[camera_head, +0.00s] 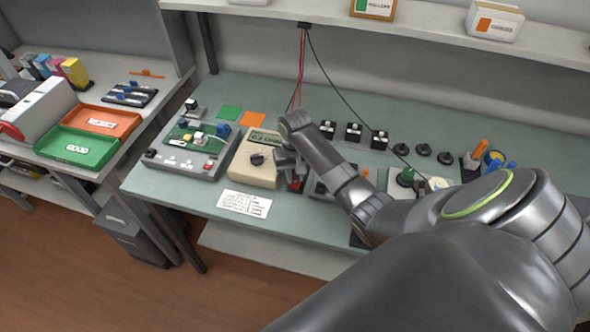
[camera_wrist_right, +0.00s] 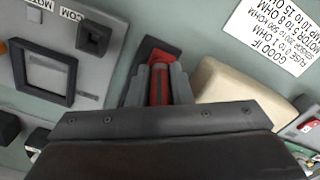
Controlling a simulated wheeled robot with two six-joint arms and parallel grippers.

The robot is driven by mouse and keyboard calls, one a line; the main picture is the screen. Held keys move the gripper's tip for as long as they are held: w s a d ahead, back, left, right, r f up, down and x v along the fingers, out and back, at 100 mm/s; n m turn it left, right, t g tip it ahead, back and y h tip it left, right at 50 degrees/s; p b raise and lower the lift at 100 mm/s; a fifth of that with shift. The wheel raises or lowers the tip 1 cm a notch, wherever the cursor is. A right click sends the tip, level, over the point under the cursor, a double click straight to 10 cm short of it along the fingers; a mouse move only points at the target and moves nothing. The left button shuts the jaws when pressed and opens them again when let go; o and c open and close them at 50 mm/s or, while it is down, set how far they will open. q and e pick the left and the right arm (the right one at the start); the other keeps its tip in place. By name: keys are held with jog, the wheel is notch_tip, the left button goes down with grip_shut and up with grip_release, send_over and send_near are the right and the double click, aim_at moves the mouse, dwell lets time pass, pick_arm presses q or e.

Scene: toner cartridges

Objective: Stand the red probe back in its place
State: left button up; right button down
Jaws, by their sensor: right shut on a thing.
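The red probe (camera_wrist_right: 159,88) is between the fingers of my right gripper (camera_wrist_right: 160,84) in the right wrist view. In the head view my right gripper (camera_head: 291,165) is beside the beige meter (camera_head: 254,160), on its right side, low over the bench. A red-edged dark holder (camera_wrist_right: 153,50) shows just beyond the fingertips; its red part also shows below the gripper in the head view (camera_head: 295,184). I cannot tell whether the probe's tip is inside the holder; the fingers hide part of it. My left gripper is not in view.
A grey panel with a square frame (camera_wrist_right: 44,76) lies on one side of the gripper, the meter on the other. A paper card (camera_head: 244,204) lies in front. Red and black leads (camera_head: 302,60) hang from the shelf. A circuit board unit (camera_head: 190,150) stands left.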

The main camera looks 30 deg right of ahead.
jog(key=shift+f, duration=0.15)
jog(key=c, duration=1.2)
grip_release()
notch_tip(320, 180, up, 9)
jog(key=shift+w+r+b, duration=0.1)
jog(key=shift+b, duration=0.4)
notch_tip(320, 180, up, 8)
jog(key=p, duration=0.8)
jog(key=shift+r+p, duration=0.15)
jog(key=shift+p, duration=0.2)
